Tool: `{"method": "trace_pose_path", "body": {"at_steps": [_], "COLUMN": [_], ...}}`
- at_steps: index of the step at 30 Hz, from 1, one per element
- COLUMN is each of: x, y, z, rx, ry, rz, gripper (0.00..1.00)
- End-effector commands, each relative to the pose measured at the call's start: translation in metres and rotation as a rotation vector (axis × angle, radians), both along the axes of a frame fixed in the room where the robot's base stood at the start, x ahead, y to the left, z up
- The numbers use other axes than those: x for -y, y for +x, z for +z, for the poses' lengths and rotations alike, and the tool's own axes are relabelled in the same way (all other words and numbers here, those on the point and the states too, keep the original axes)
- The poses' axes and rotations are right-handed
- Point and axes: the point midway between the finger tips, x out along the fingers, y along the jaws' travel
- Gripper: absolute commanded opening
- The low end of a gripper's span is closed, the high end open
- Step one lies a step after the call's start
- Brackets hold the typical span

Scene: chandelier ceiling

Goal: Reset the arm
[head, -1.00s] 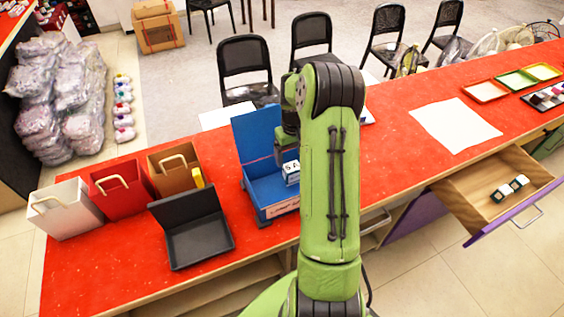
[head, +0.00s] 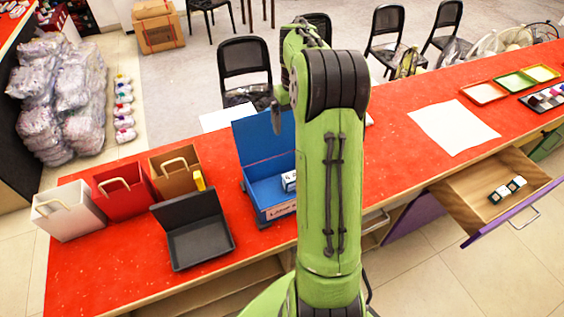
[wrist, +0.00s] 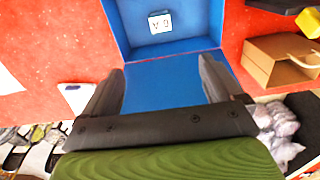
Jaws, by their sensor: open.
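My green arm rises in front of the counter in the head view. My gripper (head: 276,112) is raised above the blue box (head: 259,150), near its open lid. In the wrist view my gripper (wrist: 160,84) has its two dark fingers spread wide with nothing between them. Beyond the fingers, the open blue box (wrist: 190,45) shows a small white block (wrist: 159,21) with dark lettering inside. The white block (head: 289,181) is partly hidden by my arm in the head view.
On the red counter (head: 400,180) stand white (head: 68,211), red (head: 124,191) and brown (head: 178,172) bags and an open black box (head: 199,240). A drawer (head: 490,190) is pulled out at right. Black chairs (head: 245,65) stand behind.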

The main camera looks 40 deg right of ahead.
Motion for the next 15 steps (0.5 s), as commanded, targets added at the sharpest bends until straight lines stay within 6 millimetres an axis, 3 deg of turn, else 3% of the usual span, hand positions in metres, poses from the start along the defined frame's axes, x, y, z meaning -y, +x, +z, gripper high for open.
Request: {"method": "trace_pose_path", "body": {"at_steps": [3, 15], "x": [-0.0002, -0.0001], "y": [0.0000, -0.0002], "z": [0.0092, 0.0089], "rx": [0.000, -0.001], "ry": [0.000, 0.000], "rz": [0.000, 0.000], "gripper": [0.93, 0.93]}}
